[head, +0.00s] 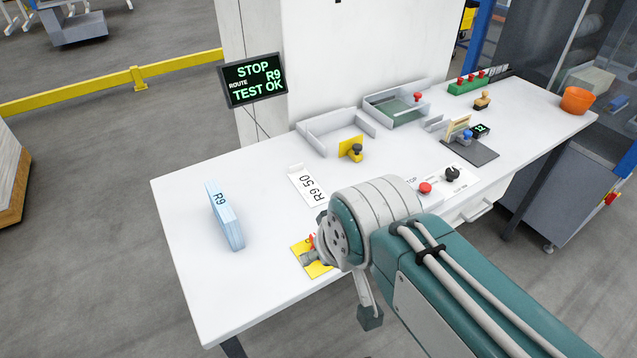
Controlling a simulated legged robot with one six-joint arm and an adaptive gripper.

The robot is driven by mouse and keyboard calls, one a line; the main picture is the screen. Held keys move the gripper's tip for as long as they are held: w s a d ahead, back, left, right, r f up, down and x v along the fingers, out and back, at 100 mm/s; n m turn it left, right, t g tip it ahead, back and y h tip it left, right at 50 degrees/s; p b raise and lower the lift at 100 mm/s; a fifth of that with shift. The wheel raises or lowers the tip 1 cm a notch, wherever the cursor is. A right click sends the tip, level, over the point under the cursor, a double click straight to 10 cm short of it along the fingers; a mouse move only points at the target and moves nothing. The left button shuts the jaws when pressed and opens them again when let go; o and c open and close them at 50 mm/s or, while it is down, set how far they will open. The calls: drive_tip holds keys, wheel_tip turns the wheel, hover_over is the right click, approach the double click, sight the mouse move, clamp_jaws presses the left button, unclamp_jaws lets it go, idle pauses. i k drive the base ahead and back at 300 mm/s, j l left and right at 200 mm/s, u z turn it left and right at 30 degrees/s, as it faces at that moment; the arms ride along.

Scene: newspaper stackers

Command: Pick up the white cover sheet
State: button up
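A white sheet (308,186) printed "R9 50" lies flat on the white table, left of its middle. It looks like the cover sheet, and no gripper part covers it in this view. My gripper (370,314) is mostly hidden behind my wrist. Only what looks like one finger with a dark tip shows, over the table's front edge and to the lower right of the sheet. I cannot see the other finger or anything held.
A yellow plate (312,268) lies beside my wrist. Behind are grey trays (338,135), a yellow piece with a black knob (352,149) and a sign (253,81) reading "STOP ROUTE R9 TEST OK".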

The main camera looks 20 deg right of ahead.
sight(311, 191)
drive_tip(key=l, duration=0.35)
drive_tip(key=i+l+u, duration=0.25)
drive_tip(key=l, duration=0.35)
drive_tip(key=i, duration=0.45)
